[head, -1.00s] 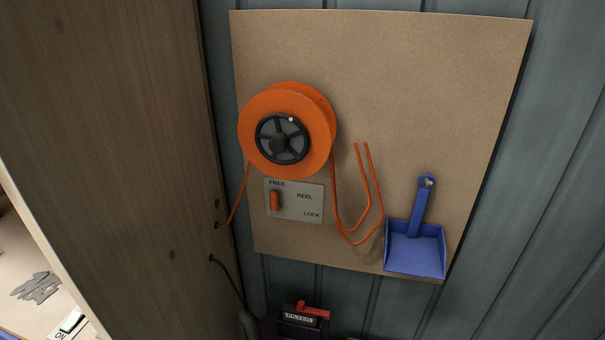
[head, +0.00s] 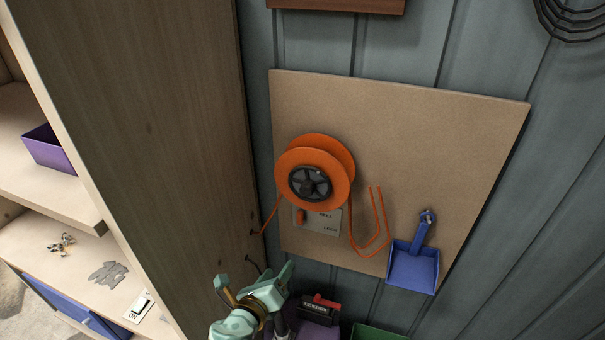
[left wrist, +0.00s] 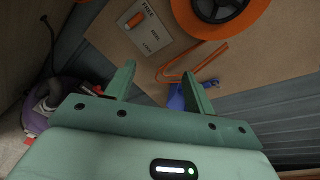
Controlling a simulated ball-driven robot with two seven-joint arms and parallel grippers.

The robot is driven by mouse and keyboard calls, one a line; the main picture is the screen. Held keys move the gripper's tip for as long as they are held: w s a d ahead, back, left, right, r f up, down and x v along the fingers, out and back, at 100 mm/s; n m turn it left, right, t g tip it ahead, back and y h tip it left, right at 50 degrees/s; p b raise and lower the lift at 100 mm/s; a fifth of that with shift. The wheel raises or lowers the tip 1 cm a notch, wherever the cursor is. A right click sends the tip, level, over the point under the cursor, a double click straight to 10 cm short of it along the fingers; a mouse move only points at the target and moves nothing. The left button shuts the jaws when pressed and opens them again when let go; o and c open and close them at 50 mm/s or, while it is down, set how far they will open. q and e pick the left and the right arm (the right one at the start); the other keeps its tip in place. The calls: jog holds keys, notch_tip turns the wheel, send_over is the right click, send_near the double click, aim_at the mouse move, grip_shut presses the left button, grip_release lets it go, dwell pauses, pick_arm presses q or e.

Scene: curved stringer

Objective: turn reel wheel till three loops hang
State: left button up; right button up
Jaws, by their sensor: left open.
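The orange reel (head: 342,158) is mounted on a brown board, with its dark spoked wheel (head: 310,183) facing out. Orange cord (head: 384,222) hangs right of the reel in a narrow bend with upright ends; I see no three separate loops. Another cord length runs from the reel's left to the wooden panel. The plate below has an orange lever (head: 300,217) at its left, by FREE in the left wrist view. My left gripper (head: 254,276) is open and empty, below and left of the reel. The wrist view shows its spread fingers (left wrist: 160,72) below the plate. My right gripper is out of view.
A blue dustpan (head: 413,267) hangs at the board's lower right. The wooden panel (head: 150,140) stands close on the left. A dark box with a red handle (head: 322,305) is below the board.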

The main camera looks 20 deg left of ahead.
pick_arm(q)
notch_tip(320, 180, up, 10)
jog(key=d+m+t, duration=0.1)
jog(key=m+t, duration=0.2)
jog(key=m, duration=0.6)
send_near(306, 194)
jog(key=w, duration=0.4)
jog(key=w+b, duration=0.1)
jog(key=w, duration=0.3)
jog(key=shift+d+r, duration=0.15)
jog(key=c, duration=1)
jog(key=shift+n, duration=0.3)
